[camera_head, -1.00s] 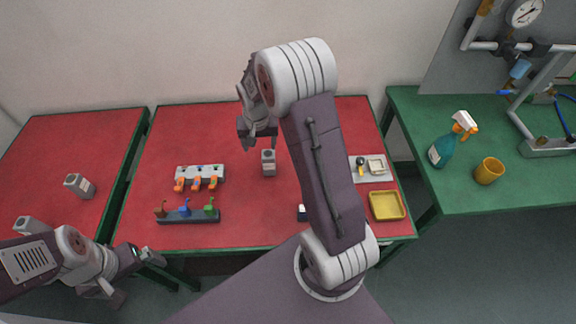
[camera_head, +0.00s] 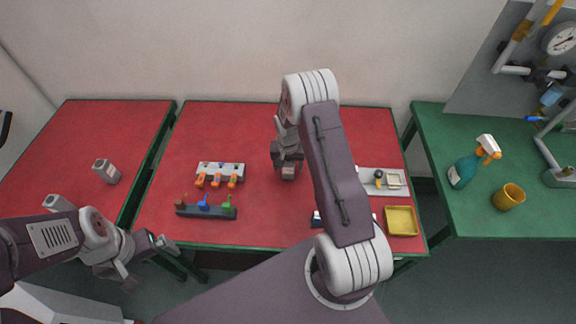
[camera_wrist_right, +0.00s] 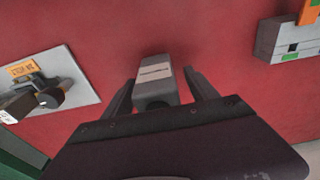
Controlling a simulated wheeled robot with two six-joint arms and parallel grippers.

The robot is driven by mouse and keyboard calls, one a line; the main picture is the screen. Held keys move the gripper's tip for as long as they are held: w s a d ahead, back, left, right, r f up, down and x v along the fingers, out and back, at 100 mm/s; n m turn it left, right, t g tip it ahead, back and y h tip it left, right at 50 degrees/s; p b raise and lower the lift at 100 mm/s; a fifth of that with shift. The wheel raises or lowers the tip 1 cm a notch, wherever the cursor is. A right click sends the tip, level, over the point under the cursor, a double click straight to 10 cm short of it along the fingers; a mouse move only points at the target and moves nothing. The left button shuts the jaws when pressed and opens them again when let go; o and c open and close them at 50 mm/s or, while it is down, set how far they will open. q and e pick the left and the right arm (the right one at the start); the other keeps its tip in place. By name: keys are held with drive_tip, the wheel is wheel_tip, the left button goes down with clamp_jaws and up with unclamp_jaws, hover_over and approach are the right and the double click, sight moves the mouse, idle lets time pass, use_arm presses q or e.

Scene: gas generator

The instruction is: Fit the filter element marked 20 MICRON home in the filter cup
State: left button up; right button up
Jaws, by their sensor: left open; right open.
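Two similar grey blocks, one upper (camera_head: 107,171) and one lower (camera_head: 57,203), are on the left red table. My left gripper (camera_head: 150,260) is open and empty in front of the tables. I cannot clearly pick out the filter cup.
A pale plate (camera_head: 366,187) with small fittings lies right of my right arm, near a yellow tray (camera_head: 401,221). A grey block with orange levers (camera_head: 220,174) and a dark rack (camera_head: 188,211) stand left. A spray bottle (camera_head: 463,172) and yellow cup (camera_head: 508,197) stand on the green table.

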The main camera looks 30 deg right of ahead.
drive_tip(key=shift+d+f, duration=0.2)
drive_tip(key=shift+f, duration=0.25)
drive_tip(key=shift+a, duration=0.1)
clamp_jaws()
drive_tip(key=shift+w+r, duration=0.1)
drive_tip(key=shift+r, duration=0.45)
wheel_tip(320, 180, up, 3)
drive_tip(key=shift+f+b, duration=0.1)
drive_tip(key=shift+b, duration=0.25)
drive_tip(key=s+d+r+b, duration=0.1)
drive_tip(key=s+d+r, duration=0.1)
drive_tip(key=s+r, duration=0.5)
drive_tip(key=s, duration=0.4)
drive_tip(key=shift+s+d+r, duration=0.15)
drive_tip(key=shift+s+d, duration=0.05)
drive_tip(key=shift+s, duration=0.1)
drive_tip(key=w+a+n, duration=0.1)
drive_tip(key=a+n, duration=0.5)
drive_tip(key=a, duration=0.6)
drive_tip(key=shift+a+r+y, duration=0.15)
drive_tip(key=shift+a+y, duration=0.1)
drive_tip(key=shift+y, duration=0.15)
